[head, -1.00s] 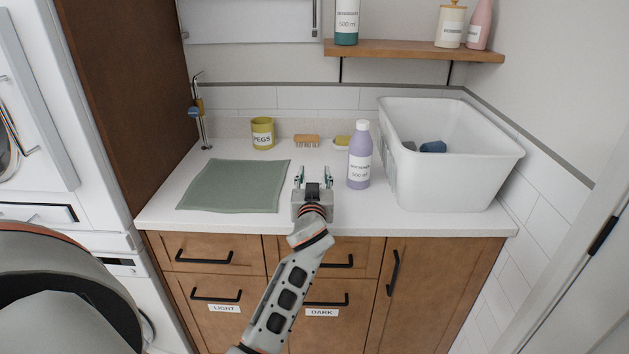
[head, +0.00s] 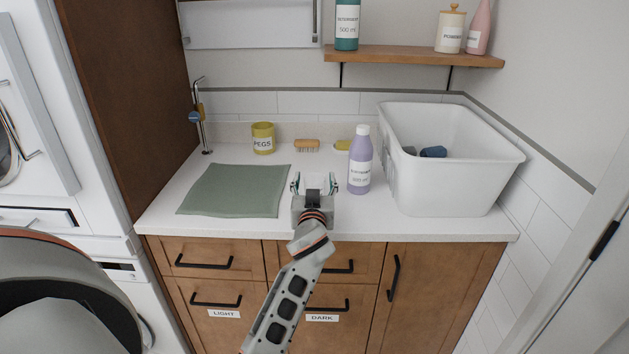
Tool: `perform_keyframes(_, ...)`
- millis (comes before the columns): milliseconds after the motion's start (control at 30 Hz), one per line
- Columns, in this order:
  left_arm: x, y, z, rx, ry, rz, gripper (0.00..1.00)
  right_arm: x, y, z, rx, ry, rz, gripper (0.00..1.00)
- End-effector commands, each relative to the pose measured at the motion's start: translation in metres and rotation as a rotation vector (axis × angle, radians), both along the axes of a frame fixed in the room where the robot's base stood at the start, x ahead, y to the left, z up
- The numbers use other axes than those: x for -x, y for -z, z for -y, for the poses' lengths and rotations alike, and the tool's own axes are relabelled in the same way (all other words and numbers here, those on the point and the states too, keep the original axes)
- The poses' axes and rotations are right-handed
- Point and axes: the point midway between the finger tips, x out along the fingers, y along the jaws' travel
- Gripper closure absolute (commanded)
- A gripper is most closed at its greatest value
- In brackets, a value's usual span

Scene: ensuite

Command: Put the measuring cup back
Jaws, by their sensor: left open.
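My left gripper (head: 315,186) is open, its fingers spread, over the white counter (head: 400,224) near its front middle. It is just right of the green cloth mat (head: 235,190) and left of the purple softener bottle (head: 360,165). I cannot make out a measuring cup anywhere; the gripper hides the counter patch beneath and just behind it. I see nothing clearly held between the fingers. My right gripper is not in view.
A yellow pegs cup (head: 263,138), a brush (head: 306,146) and a sponge (head: 343,145) stand along the back. A white tub (head: 445,185) with dark cloths fills the right. A wooden shelf (head: 415,54) holds a teal bottle (head: 347,25), powder jar (head: 450,30) and pink bottle (head: 479,28).

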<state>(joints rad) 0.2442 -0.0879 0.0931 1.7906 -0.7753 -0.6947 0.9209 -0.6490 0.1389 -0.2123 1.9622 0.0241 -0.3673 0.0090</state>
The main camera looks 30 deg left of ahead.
Motion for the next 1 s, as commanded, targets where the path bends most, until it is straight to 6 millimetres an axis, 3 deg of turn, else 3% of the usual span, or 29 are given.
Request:
perform_keyframes(200,0.032,0.004,0.02,0.004,0.001,-0.005,0.44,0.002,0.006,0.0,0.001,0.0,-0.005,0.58)
perform_keyframes(400,0.053,0.004,0.033,0.003,0.001,-0.004,0.44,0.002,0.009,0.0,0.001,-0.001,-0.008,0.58)
perform_keyframes(1000,0.058,0.002,0.035,0.001,0.0,-0.003,0.44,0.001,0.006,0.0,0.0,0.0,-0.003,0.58)
